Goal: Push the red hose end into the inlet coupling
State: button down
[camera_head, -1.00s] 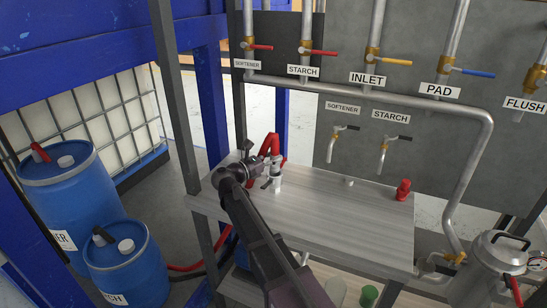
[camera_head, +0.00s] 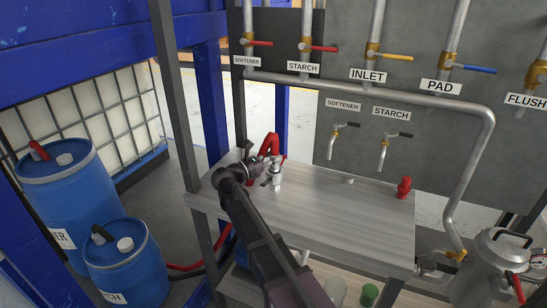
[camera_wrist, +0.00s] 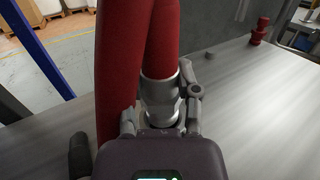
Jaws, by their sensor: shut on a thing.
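The red hose (camera_head: 270,142) bends over in a loop above the left end of the grey table, and its pale metal end points down. In the wrist view the red hose (camera_wrist: 163,40) fills the middle, with its metal end (camera_wrist: 160,92) between my fingers. My gripper (camera_head: 270,172) is shut on this hose end; it also shows in the wrist view (camera_wrist: 160,122). A white-grey fitting (camera_head: 276,182), perhaps the inlet coupling, shows directly below the hose end at the table. The gripper and hose hide whether the two are joined.
The grey table (camera_head: 330,222) is mostly clear, with a red fitting (camera_head: 404,187) at its right end and a small grey stub (camera_head: 349,179) at the back. Blue drums (camera_head: 125,265) stand left. A dark post (camera_head: 176,90) rises at the table's left edge. Labelled pipes and valves line the wall.

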aim_at(273, 141)
jog(key=shift+f+b, duration=1.5)
jog(key=shift+f, duration=0.05)
jog(key=shift+c, duration=1.3)
grip_release()
jog(key=shift+r, duration=0.1)
notch_tip(273, 141, up, 10)
jog(key=p, duration=1)
